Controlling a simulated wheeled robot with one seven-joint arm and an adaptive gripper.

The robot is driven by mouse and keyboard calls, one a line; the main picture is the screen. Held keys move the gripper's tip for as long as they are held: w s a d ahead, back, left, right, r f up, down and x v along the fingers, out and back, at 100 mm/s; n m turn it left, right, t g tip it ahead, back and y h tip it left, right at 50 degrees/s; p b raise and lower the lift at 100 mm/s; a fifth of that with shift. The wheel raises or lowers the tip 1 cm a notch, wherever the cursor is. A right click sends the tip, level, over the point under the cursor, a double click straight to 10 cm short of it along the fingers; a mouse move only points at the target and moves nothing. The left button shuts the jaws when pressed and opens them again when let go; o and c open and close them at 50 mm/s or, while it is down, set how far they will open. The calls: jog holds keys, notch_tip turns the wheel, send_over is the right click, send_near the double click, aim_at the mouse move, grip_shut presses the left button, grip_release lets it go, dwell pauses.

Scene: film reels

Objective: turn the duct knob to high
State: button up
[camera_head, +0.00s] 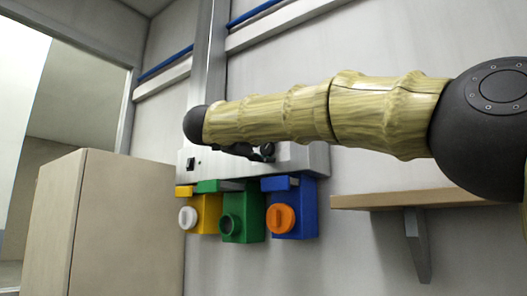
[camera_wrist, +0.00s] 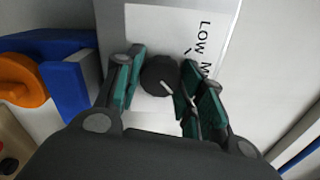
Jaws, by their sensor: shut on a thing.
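The duct knob (camera_wrist: 156,74) is a dark round knob with a white pointer mark, on a pale panel (camera_wrist: 150,25) in the wrist view. Beside it the panel reads "LOW" and the start of a word with "M"; the rest is hidden behind a finger. My gripper (camera_wrist: 160,88) has its green-padded fingers on either side of the knob and is shut on it. In the head view my gripper (camera_head: 256,152) is a small dark shape at the metal duct panel (camera_head: 312,160), mostly behind my arm. The knob cannot be made out there.
Below the panel hang a yellow box (camera_head: 208,212) with a white knob, a green box (camera_head: 249,218) and a blue box (camera_head: 302,212) with an orange knob. A wooden shelf (camera_head: 400,200) is at right, a tall cabinet (camera_head: 105,220) at left.

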jog(key=shift+a+f, duration=0.2)
jog(key=shift+f, duration=0.35)
jog(key=o, duration=1)
jog(key=shift+d, duration=0.1)
jog(key=shift+s+r, duration=0.55)
jog(key=shift+s, duration=0.05)
jog(key=shift+a+f, duration=0.15)
jog(key=shift+a, duration=0.1)
jog(key=v, duration=1.1)
jog(key=shift+s, duration=0.2)
